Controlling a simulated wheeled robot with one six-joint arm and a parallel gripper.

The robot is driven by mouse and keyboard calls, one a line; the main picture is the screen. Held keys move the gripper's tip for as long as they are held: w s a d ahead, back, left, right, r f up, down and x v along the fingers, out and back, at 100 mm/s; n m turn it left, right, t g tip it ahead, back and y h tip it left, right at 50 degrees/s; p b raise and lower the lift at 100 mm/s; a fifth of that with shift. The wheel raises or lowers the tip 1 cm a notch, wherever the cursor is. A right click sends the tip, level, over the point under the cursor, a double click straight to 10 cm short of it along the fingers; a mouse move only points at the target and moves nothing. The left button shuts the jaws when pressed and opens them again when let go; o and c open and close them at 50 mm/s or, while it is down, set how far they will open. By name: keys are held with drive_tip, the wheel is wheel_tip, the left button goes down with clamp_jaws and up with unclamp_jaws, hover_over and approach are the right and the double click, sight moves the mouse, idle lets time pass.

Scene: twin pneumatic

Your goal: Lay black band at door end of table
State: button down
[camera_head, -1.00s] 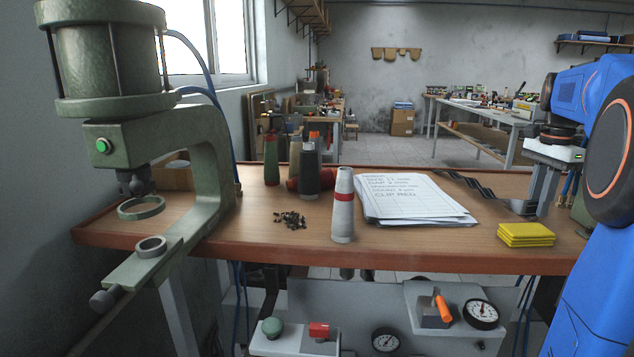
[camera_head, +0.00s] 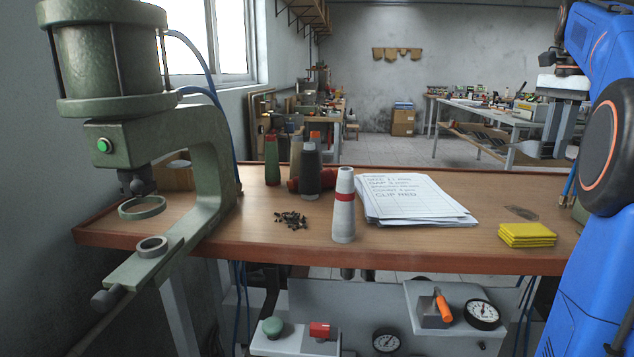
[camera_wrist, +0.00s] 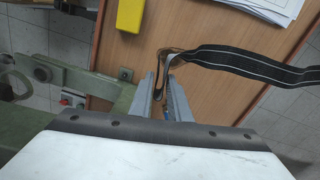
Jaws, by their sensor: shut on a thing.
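The black band (camera_wrist: 245,63), dark with pale lines along it, is pinched near one end between the fingers of my gripper (camera_wrist: 164,88) in the wrist view. A loop of it bends at the fingertips, and the rest stretches right, clear of the fingers. A dark oval patch (camera_head: 521,213) shows on the table below. No door is visible.
Yellow pads (camera_head: 527,234) lie at the right front, beside papers (camera_head: 412,197). A white cone with a red stripe (camera_head: 344,208), dark small parts (camera_head: 291,220) and several spools stand mid-table. A green press (camera_head: 205,160) occupies the left end. Bare wood shows between.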

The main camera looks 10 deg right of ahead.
drive_tip(key=shift+r, duration=1.05)
